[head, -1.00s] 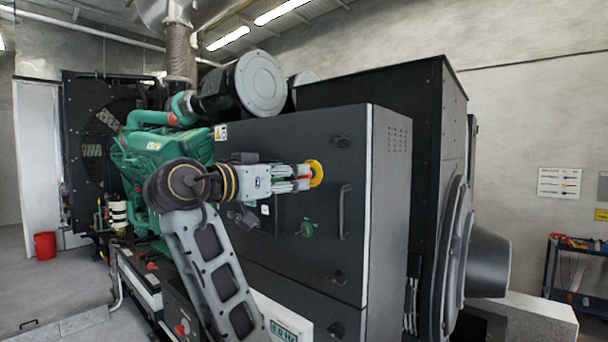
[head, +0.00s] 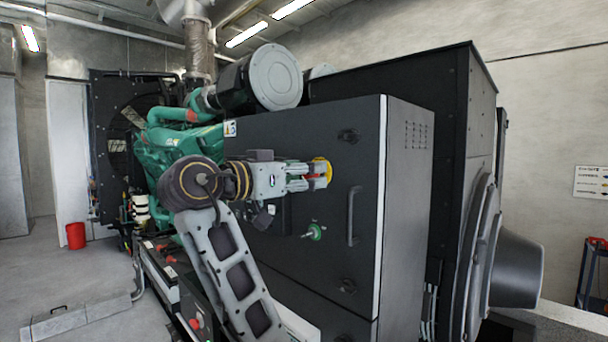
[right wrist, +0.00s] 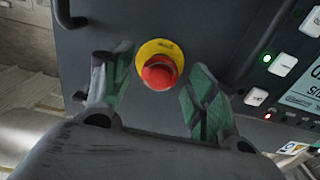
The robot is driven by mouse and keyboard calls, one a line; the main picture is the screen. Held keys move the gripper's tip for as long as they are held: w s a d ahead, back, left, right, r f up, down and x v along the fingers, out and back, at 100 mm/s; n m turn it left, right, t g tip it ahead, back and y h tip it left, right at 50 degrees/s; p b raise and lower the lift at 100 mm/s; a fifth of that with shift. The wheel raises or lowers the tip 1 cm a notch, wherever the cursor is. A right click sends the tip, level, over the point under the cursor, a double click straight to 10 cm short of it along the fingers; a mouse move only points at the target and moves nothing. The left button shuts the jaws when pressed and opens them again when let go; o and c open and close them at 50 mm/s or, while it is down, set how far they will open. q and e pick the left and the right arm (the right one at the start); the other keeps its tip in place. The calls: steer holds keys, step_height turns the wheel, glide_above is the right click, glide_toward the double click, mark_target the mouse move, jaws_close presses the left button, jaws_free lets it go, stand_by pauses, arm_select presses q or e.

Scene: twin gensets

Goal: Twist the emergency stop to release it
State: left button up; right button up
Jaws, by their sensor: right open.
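The emergency stop is a red mushroom button (right wrist: 159,72) on a round yellow plate (right wrist: 150,50), mounted on the dark cabinet door. In the right wrist view it sits between the fingertips of my right gripper (right wrist: 158,85). The fingers are open, one on each side, with visible gaps to the button. In the head view my right gripper (head: 312,176) reaches the cabinet door, with part of the yellow plate (head: 323,168) showing behind its fingers. The red button is mostly hidden there. My left gripper is in neither view.
A green rotary switch (head: 315,232) sits below the stop, and a long door handle (head: 353,215) is to its right. A control panel with lit buttons (right wrist: 283,66) is beside the stop in the right wrist view. A red bucket (head: 76,235) stands on the floor at left.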

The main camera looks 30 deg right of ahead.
steer(key=shift+d, duration=0.1)
steer(key=c, duration=1)
steer(key=shift+c, duration=0.2)
steer(key=m+b, duration=0.3)
steer(key=b, duration=0.2)
steer(key=shift+f+m, duration=0.15)
steer(key=shift+m, duration=0.15)
steer(key=shift+m+b, duration=1.4)
steer(key=shift+m, duration=0.6)
